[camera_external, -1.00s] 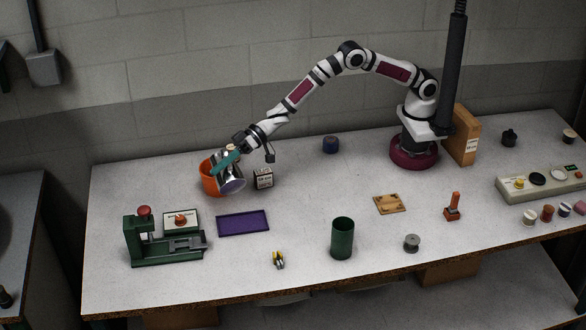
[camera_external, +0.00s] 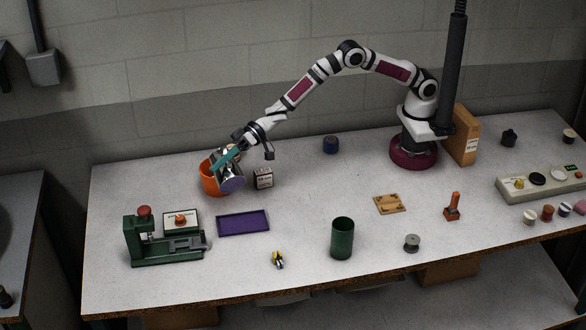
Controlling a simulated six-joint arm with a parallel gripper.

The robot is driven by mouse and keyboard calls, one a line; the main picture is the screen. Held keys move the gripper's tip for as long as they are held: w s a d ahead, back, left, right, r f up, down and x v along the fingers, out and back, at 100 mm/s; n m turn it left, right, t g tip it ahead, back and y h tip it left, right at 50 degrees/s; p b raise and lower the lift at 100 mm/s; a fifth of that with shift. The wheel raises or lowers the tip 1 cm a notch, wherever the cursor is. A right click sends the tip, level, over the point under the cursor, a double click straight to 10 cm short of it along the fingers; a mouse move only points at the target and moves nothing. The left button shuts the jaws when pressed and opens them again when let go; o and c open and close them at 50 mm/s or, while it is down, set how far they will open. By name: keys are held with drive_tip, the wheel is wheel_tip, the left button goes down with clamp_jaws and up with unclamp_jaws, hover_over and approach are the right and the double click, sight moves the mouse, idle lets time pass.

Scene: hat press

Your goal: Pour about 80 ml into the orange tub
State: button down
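The orange tub (camera_external: 209,184) stands at the back left of the bench. My gripper (camera_external: 226,160), with teal fingers, is shut on a shiny metal jug (camera_external: 233,171). The jug is tilted steeply at the tub's right side, with its upper end toward the tub and its purple-toned base (camera_external: 233,185) facing the camera. The jug and gripper hide much of the tub's opening. I cannot see any liquid stream or the level inside the tub.
A purple tray (camera_external: 243,222) and a green press (camera_external: 165,240) are in front. A green cup (camera_external: 342,238) stands farther right. The bench between the small box and the wooden plate (camera_external: 389,204) is clear.

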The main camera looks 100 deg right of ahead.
sight(223, 181)
drive_tip(key=shift+s+a+f+n+h, duration=0.25)
drive_tip(key=shift+a+f+n+h, duration=0.45)
drive_tip(key=shift+a+f+n, duration=0.2)
drive_tip(key=shift+a+n, duration=0.1)
drive_tip(key=shift+n, duration=0.2)
drive_tip(key=shift+s+a+f+n+h+b, duration=0.1)
drive_tip(key=shift+a+f+n+h+b, duration=0.15)
drive_tip(key=shift+f+n+h+b, duration=0.5)
drive_tip(key=shift+f+p, duration=0.2)
drive_tip(key=shift+p, duration=0.1)
drive_tip(key=shift+a, duration=0.1)
